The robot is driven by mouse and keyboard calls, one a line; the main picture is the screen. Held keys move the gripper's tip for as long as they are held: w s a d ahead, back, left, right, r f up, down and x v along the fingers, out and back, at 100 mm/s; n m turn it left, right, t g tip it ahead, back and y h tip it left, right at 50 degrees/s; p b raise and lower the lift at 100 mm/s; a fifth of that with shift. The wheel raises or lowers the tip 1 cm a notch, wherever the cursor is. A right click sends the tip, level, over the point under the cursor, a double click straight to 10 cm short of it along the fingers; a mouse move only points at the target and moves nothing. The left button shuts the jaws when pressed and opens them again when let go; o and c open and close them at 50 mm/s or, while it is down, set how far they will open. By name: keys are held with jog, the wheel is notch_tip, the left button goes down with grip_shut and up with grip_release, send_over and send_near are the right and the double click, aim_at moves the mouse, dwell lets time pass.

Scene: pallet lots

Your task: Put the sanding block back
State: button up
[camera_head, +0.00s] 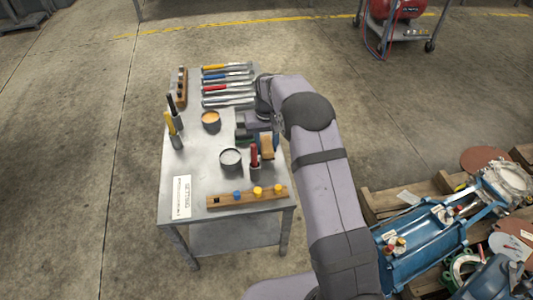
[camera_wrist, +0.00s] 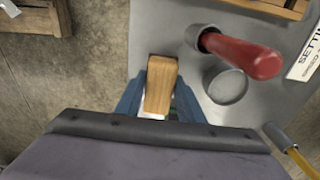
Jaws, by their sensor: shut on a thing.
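The sanding block, a light wooden block (camera_wrist: 161,85), sits between the blue jaws of my gripper (camera_wrist: 160,98) in the wrist view. My gripper is shut on it. In the head view the block (camera_head: 267,147) shows at the right side of the grey metal table (camera_head: 200,160), just behind the red-handled tool (camera_head: 254,155). A dark green patch (camera_head: 242,140) shows left of the block, partly covered by my gripper. I cannot tell what it is, nor whether the block touches the table. The block's underside is hidden.
The red handle (camera_wrist: 243,54) rises close to the block. A grey tin (camera_head: 230,158), an orange-filled tin (camera_head: 210,120) and a wooden rack with coloured knobs (camera_head: 222,201) stand nearby. Several tools (camera_head: 228,78) lie at the back. The table's left-front area is mostly clear around a sign (camera_head: 181,197).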

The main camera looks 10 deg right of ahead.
aim_at(267, 145)
jog(key=shift+f, duration=0.1)
jog(key=shift+f, duration=1.75)
jog(key=shift+f+b, duration=0.25)
jog(key=shift+b, duration=0.05)
jog(key=o, duration=1.1)
jog(key=shift+s, duration=0.1)
jog(key=shift+f, duration=0.1)
jog(key=shift+a, duration=0.1)
notch_tip(267, 145, up, 13)
jog(key=shift+s+f+p, duration=0.1)
jog(key=shift+s+p, duration=0.05)
jog(key=shift+p, duration=0.75)
